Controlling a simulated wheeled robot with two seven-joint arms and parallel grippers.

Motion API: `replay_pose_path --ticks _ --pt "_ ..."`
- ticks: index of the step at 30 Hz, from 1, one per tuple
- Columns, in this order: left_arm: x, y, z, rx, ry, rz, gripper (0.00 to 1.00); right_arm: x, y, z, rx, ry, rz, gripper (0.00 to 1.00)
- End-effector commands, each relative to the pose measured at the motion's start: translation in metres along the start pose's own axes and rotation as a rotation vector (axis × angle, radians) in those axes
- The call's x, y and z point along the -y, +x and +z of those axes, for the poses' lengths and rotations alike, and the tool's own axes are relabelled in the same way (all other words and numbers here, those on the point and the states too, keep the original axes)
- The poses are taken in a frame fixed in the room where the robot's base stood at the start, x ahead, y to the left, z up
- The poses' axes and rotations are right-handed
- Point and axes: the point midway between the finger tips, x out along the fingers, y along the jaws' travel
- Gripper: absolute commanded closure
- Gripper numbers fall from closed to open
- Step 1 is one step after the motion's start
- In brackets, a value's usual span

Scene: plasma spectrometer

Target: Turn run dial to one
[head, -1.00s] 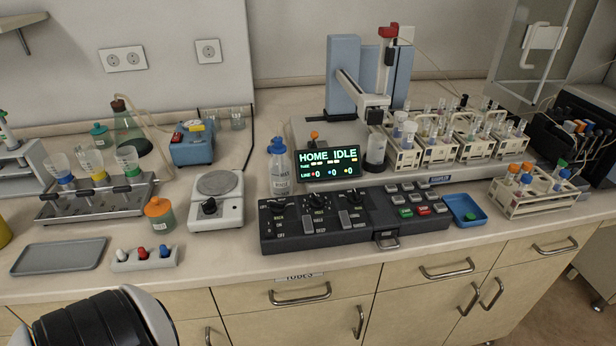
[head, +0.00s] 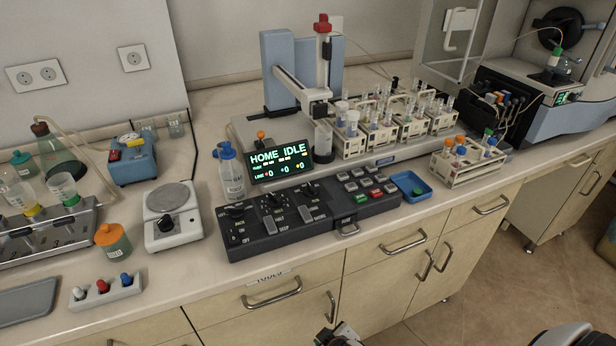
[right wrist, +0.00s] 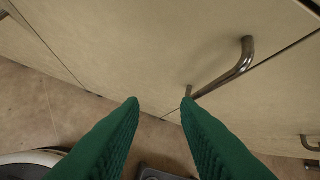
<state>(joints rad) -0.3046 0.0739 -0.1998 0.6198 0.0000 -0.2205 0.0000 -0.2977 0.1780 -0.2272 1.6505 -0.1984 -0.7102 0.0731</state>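The black control panel (head: 310,215) lies on the bench in front of the lit display (head: 280,162), which reads "HOME IDLE". Black rotary knobs stand along its back: a left knob (head: 237,211), a middle knob (head: 273,201) and a right knob (head: 309,189). Their small labels are too blurred to tell which is the run dial or its setting. My right gripper (right wrist: 159,101) has green fingers, apart and empty, in front of the cabinet doors. A dark gripper-like part of mine shows at the head view's bottom edge; I cannot tell which arm it belongs to. No gripper touches the panel.
A capped wash bottle (head: 231,175) stands at the panel's left back corner, a balance (head: 172,215) farther left. A blue tray (head: 411,187) and a tube rack (head: 467,164) are to the right. Cabinet handles (head: 272,293) stick out below the bench edge.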

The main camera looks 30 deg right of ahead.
Motion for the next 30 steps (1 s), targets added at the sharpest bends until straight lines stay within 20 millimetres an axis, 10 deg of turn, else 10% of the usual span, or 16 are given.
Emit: replay_pose_path --ticks 3,14,19,30 --pt "-0.001 -0.006 0.004 0.006 0.001 0.001 0.71 0.024 -0.048 0.067 0.107 -0.005 -0.054 0.71" --pt "-0.005 -0.014 0.01 0.013 0.003 0.006 0.71 0.067 -0.165 0.174 0.335 0.01 -0.169 0.71" --pt "-0.006 -0.013 0.008 0.01 0.003 0.007 0.71 0.084 -0.195 0.252 0.626 -0.096 -0.271 0.71" --pt "-0.006 -0.014 0.005 0.005 0.003 0.007 0.71 0.042 -0.309 0.407 1.424 -0.688 -0.396 0.71"
